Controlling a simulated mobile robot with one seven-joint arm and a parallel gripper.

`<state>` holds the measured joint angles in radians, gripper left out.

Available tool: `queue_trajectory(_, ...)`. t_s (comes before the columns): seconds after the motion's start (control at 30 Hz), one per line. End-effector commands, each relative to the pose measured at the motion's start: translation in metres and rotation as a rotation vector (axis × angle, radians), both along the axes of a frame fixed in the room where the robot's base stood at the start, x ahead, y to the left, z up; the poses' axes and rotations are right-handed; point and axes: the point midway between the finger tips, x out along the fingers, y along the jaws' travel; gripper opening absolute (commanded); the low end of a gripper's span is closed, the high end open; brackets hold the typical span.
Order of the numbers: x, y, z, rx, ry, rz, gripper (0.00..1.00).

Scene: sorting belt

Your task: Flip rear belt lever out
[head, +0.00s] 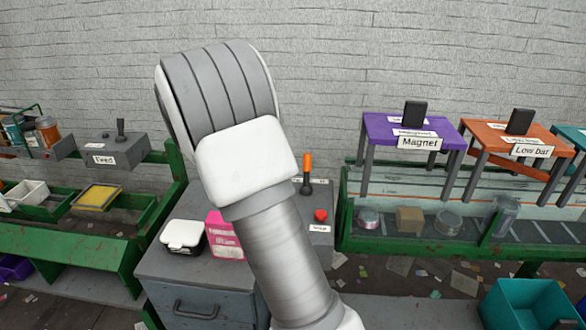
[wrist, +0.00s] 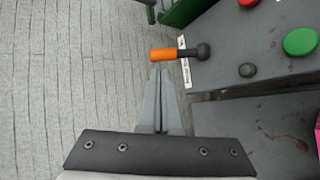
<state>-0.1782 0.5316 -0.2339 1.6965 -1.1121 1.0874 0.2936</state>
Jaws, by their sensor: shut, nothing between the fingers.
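A lever with an orange grip and a black base (head: 307,168) stands upright on the grey cabinet, just right of my arm in the head view. In the wrist view the lever's orange grip (wrist: 164,54) points left from its dark ball base (wrist: 202,51). My gripper (wrist: 160,73) is shut and empty. Its fingertips are close to the orange grip, just below it in the wrist picture; I cannot tell whether they touch. In the head view my arm hides the gripper.
The grey cabinet (head: 195,265) carries a red button (head: 320,215), a white-lidded box (head: 182,234) and a pink box (head: 222,235). A Feed box (head: 112,150) stands left; the Magnet stand (head: 412,128) stands right.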

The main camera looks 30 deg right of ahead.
Motion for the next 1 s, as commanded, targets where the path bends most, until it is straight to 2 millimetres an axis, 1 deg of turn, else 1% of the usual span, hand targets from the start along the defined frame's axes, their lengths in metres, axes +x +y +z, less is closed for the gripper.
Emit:
queue_trajectory(0.03, 0.01, -0.002, -0.017, -0.037, 0.014, 0.013, 0.0)
queue_trajectory(0.1, 0.021, -0.004, -0.028, -0.081, 0.026, 0.03, 0.0)
queue_trajectory(0.2, 0.034, -0.006, -0.04, -0.133, 0.037, 0.051, 0.0)
queue_trajectory(0.3, 0.043, -0.007, -0.048, -0.171, 0.046, 0.067, 0.0)
queue_trajectory(0.5, 0.051, -0.007, -0.052, -0.201, 0.05, 0.08, 0.0)
queue_trajectory(0.83, 0.05, -0.008, -0.052, -0.2, 0.051, 0.08, 0.0)
queue_trajectory(0.93, 0.051, -0.014, -0.054, -0.2, 0.051, 0.079, 0.0)
queue_trajectory(1.0, 0.052, -0.022, -0.057, -0.199, 0.051, 0.078, 0.0)
